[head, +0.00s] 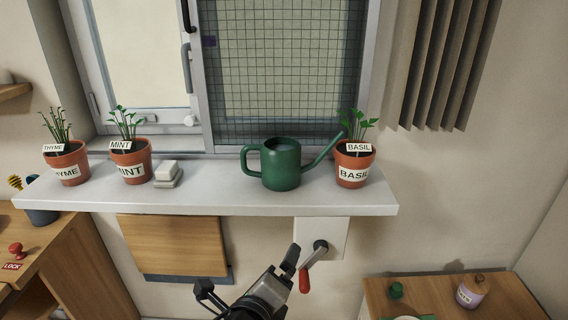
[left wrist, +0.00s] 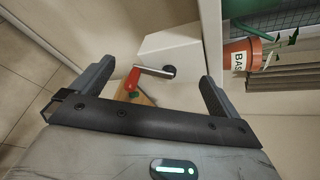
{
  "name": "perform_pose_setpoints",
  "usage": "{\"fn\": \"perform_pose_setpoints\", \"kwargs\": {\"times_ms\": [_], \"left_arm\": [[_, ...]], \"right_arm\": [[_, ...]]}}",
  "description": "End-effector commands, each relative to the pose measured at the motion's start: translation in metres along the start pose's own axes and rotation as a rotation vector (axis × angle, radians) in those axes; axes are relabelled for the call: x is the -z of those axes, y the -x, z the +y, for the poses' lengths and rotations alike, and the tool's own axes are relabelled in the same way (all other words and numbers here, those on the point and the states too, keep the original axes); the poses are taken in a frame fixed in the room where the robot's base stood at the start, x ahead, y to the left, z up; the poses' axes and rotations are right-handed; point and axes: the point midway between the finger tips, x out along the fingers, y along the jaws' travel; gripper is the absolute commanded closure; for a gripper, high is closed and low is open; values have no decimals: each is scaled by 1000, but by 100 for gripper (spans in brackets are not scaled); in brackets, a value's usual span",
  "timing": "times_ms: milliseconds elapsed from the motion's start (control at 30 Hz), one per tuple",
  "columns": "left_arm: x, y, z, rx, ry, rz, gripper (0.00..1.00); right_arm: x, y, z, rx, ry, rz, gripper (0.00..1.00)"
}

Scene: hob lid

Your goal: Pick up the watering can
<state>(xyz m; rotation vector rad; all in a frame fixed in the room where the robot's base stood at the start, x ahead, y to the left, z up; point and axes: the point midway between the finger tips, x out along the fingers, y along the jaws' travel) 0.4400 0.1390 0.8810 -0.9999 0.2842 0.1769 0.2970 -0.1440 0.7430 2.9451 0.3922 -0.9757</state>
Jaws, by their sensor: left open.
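The green watering can (head: 282,168) stands upright on the white window sill (head: 220,201) in the head view. Its loop handle is on the left, and its spout reaches up to the right, to the basil pot. My left gripper (head: 248,273) is open and empty, below and in front of the sill, lower than the can and apart from it. In the left wrist view the open jaws (left wrist: 158,72) face a white wall box with a red-handled crank (left wrist: 134,78). My right gripper is not in view.
The basil pot (head: 354,165) stands close right of the can. Left on the sill are a small white stack (head: 167,174), the mint pot (head: 131,163) and the thyme pot (head: 67,164). A crank (head: 306,278) is beside my gripper; a wooden panel (head: 172,246) hangs below the sill.

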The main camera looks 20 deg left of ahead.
Motion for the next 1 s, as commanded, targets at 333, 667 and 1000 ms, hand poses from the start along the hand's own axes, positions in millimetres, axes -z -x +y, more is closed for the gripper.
{"fn": "perform_pose_setpoints", "kwargs": {"times_ms": [333,667,1000], "left_arm": [[-77,-2,-100,0,-907,-365,0],[-99,-51,-114,-12,-960,-390,0],[-114,-98,-122,-10,-957,-386,0]], "right_arm": [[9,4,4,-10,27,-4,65],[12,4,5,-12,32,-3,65],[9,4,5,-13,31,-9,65]]}}
